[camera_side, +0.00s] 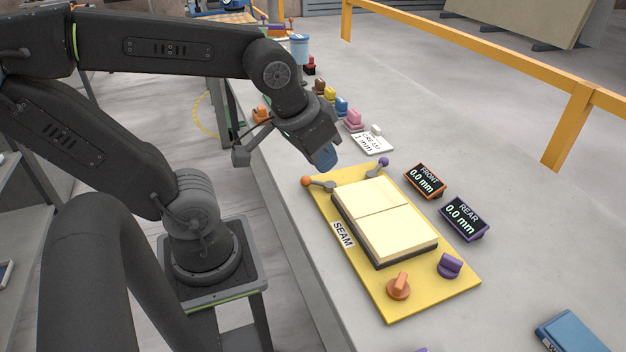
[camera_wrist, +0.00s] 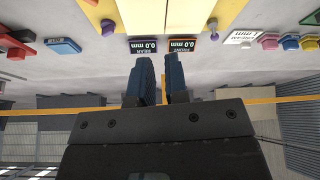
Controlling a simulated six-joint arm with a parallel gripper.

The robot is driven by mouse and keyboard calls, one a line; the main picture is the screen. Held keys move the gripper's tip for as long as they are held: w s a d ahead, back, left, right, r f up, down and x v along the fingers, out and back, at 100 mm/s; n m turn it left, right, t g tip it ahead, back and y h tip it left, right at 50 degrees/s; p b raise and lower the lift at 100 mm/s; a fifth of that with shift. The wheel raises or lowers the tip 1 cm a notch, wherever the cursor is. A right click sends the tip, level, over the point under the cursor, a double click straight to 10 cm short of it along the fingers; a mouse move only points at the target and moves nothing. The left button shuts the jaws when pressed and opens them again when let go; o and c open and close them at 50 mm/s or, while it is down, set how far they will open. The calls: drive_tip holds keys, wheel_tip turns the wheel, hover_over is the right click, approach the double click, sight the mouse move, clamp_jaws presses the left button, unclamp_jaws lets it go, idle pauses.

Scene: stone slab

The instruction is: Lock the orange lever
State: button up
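The orange lever (camera_side: 307,182), an orange ball on a short grey arm, sits at the far left corner of the yellow board (camera_side: 380,297). Its ball points left, away from the cream slabs (camera_side: 385,215). A purple lever (camera_side: 383,162) sits at the far right corner, its ball pointing up and right. My gripper (camera_side: 326,158) is above the far end of the board, apart from both levers. In the wrist view my gripper (camera_wrist: 160,75) shows two blue fingers with an empty gap between them. The orange lever cannot be made out there.
An orange knob (camera_side: 398,286) and a purple knob (camera_side: 450,265) stand at the board's near end. Front (camera_side: 425,180) and rear (camera_side: 464,217) displays both read 0.0 mm. A label card (camera_side: 372,143) and several coloured blocks lie beyond. A blue book (camera_side: 572,333) lies near right.

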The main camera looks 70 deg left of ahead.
sight(318, 183)
drive_tip(key=a+f+n, duration=0.1)
drive_tip(key=n, duration=0.1)
drive_tip(key=w+a+f+n+g+y, duration=0.1)
drive_tip(key=a+n, duration=0.1)
drive_tip(key=w+a+f+n+g, duration=0.1)
drive_tip(key=a+f+n, duration=0.1)
drive_tip(key=shift+w+a+y, duration=0.1)
drive_tip(key=shift+w+y, duration=0.1)
drive_tip(key=shift+y, duration=0.1)
clamp_jaws()
drive_tip(key=a+f+n+g+y, duration=0.1)
drive_tip(key=a+f+n+g, duration=0.1)
drive_tip(key=a+f+n, duration=0.3)
drive_tip(key=shift+w+a+n, duration=0.35)
drive_tip(key=shift+a+n, duration=0.15)
drive_tip(key=shift+n, duration=0.7)
drive_tip(key=shift+f, duration=0.2)
drive_tip(key=x, duration=1)
drive_tip(key=shift+s+f, duration=0.1)
drive_tip(key=shift+s, duration=0.1)
drive_tip(key=a, duration=0.2)
drive_tip(key=shift+w+a, duration=0.3)
drive_tip(key=shift+a, duration=0.1)
drive_tip(key=shift+w+a+f, duration=0.1)
drive_tip(key=shift+a+f, duration=0.05)
drive_tip(key=shift+a, duration=0.45)
